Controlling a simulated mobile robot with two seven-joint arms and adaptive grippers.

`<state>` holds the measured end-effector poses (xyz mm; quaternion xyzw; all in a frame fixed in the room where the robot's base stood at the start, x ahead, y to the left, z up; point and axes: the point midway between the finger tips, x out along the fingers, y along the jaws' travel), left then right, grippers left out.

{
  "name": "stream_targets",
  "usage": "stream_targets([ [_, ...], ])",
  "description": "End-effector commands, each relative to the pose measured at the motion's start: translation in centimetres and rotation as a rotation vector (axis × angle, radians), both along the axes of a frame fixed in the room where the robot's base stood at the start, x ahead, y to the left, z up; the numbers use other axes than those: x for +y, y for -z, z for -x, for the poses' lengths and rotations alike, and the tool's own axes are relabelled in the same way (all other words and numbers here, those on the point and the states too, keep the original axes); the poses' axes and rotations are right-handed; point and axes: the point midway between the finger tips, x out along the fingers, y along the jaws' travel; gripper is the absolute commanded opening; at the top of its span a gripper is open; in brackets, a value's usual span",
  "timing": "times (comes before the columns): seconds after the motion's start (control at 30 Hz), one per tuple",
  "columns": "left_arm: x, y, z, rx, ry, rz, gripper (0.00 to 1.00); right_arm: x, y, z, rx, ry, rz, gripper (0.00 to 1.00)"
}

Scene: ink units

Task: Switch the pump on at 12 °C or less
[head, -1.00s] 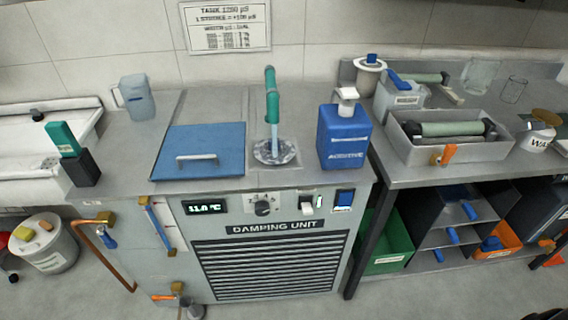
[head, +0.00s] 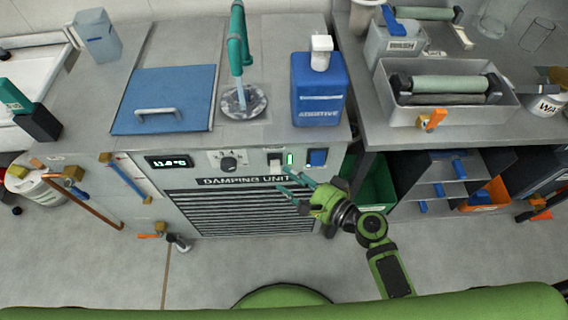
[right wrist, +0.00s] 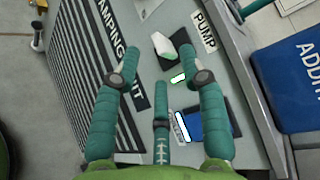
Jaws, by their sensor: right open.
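The damping unit has a dark display (head: 169,162) whose lit digits appear to read about 11 °C. The white pump switch (head: 275,160) is on its front panel; in the right wrist view the white switch lever (right wrist: 165,45) is beside the PUMP label (right wrist: 204,32). A small green-lit indicator (right wrist: 178,78) is beside it. My right gripper (head: 284,178) is open and empty in front of the panel. In the right wrist view its fingertips (right wrist: 160,62) are to either side of the lever; contact cannot be told. My left gripper is not in view.
A blue switch (head: 317,157) is right of the pump switch, a dial (head: 229,164) left of it. The blue additive bottle (head: 319,90) stands on the top above. A side table with a roller tray (head: 445,112) is at right. Floor in front is clear.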

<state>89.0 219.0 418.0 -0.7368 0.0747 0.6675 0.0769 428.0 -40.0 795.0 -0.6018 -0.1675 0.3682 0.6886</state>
Motion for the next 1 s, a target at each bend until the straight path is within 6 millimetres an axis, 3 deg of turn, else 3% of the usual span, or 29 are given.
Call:
stream_targets([
  [0.3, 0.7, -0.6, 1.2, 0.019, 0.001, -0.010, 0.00, 3.3, 1.0, -3.2, -0.001, 0.002, 0.001, 0.42],
  [0.7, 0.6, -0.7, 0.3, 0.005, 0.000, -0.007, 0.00, 4.0, 1.3, -3.8, -0.001, 0.001, 0.004, 0.42],
  [0.8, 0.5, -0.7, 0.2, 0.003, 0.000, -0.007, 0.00, 4.0, 1.3, -3.8, -0.001, 0.001, 0.004, 0.03],
  [1.0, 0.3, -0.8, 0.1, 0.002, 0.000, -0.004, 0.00, 3.9, 1.2, -3.8, -0.001, 0.001, 0.004, 0.00],
])
